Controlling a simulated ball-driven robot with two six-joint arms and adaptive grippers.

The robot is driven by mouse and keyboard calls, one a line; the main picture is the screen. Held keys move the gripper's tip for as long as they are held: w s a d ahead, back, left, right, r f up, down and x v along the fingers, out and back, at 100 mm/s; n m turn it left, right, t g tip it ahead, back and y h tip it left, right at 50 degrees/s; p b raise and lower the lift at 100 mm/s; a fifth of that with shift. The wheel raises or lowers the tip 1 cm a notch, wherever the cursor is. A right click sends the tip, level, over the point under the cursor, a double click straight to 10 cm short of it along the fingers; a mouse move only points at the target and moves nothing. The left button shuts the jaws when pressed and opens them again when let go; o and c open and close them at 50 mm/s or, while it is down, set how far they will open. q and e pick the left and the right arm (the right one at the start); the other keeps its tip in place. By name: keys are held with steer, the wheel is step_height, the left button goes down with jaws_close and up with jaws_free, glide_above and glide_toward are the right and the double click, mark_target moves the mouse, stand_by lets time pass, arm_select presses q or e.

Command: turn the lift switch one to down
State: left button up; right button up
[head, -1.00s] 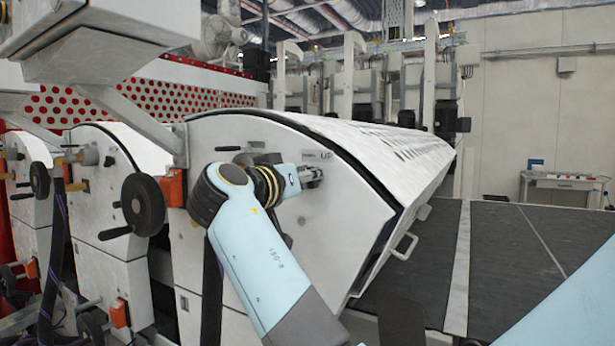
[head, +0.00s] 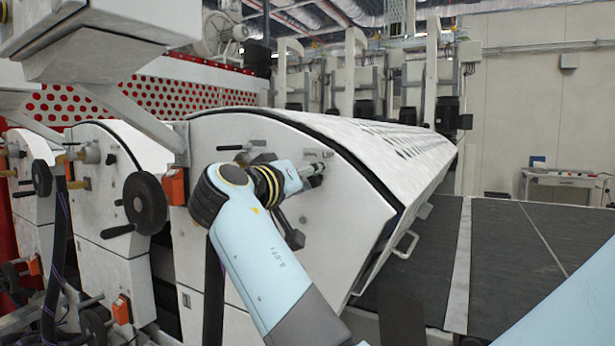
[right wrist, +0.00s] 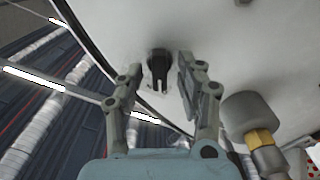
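The lift switch is a small black knob (right wrist: 158,68) on a white side panel in the right wrist view. My right gripper (right wrist: 162,82) is open, with one finger on each side of the knob and a visible gap to each. The knob is hidden there by the gripper. My left gripper is not in view.
Black handwheels (head: 145,203) and orange boxes (head: 174,187) sit on the machine sides at left. A grey cylindrical fitting with a brass nut (right wrist: 258,138) is close to the right finger.

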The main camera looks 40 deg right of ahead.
step_height(320, 180, up, 10)
stand_by(0.4)
steer(key=shift+m, duration=0.3)
